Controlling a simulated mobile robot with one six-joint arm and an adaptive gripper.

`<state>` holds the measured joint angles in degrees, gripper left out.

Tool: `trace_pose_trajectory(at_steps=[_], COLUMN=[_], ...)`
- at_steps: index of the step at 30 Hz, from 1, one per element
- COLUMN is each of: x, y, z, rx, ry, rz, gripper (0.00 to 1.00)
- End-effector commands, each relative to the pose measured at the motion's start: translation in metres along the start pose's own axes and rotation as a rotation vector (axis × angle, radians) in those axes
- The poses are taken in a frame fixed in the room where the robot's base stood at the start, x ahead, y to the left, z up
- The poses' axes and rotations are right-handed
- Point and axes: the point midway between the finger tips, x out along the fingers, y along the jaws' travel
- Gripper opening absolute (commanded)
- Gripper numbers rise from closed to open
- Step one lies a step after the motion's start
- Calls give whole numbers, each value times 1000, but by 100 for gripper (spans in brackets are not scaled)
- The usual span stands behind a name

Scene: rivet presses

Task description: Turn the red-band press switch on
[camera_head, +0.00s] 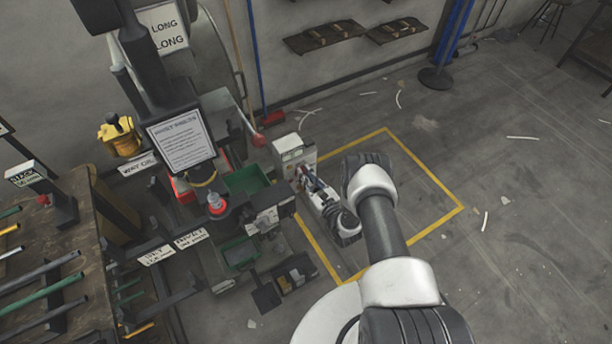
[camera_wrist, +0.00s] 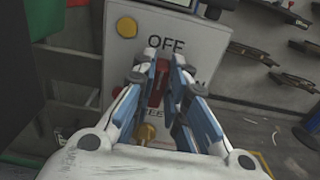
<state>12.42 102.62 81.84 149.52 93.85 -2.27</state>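The press's switch box (camera_head: 293,148) is a pale box at the right side of the press in the head view. In the wrist view its front panel (camera_wrist: 190,40) fills the middle and carries the word OFF. Below that word is a red switch (camera_wrist: 158,88), partly hidden by my fingers. My gripper (camera_wrist: 164,58) has its blue-and-white fingers partly apart on either side of the red switch, close to the panel. I cannot tell whether they touch it. My gripper (camera_head: 303,172) is also in front of the box in the head view. Lettering below the switch is mostly covered.
A yellow round button (camera_wrist: 127,27) is at the panel's upper left, and a brass-coloured knob (camera_wrist: 146,132) is low between my fingers. A green tray (camera_head: 247,179) and a notice board (camera_head: 182,143) are left of the box. Open floor lies right, inside a yellow outline (camera_head: 440,224).

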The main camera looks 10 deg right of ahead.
Motion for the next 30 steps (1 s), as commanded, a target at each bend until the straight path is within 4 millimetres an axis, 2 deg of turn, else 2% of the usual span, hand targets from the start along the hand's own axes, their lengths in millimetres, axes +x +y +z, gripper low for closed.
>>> trace_pose_trajectory(at_steps=[4,17,23,30], x=[0,0,0,0], y=[0,0,-2,-5], z=[0,-1,-2,-4], rx=[0,30,126,327], ry=[0,0,0,0], rz=[0,0,0,0], gripper=[0,0,0,0])
